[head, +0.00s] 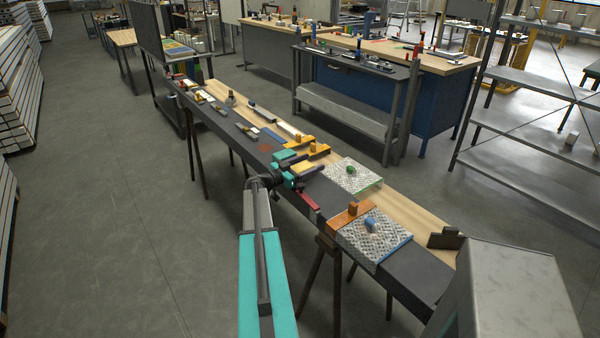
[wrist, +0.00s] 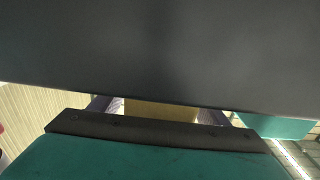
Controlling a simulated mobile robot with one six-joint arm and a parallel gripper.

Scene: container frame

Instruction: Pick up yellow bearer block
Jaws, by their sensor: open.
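A yellow block (head: 303,167), which looks like the yellow bearer block, sits on the dark strip of the long bench, among the teal parts of my wrist. My gripper (head: 304,178) is at this block and partly covers it. In the wrist view a strip of a yellow-tan face (wrist: 160,109) shows between my open fingers, which stand to its left and right. The gap between fingers and block is too small to judge. A large dark surface and my own teal housing hide the rest of the block there.
Orange clamp-like pieces (head: 318,150) lie just behind my gripper. Small parts line the bench's far end.

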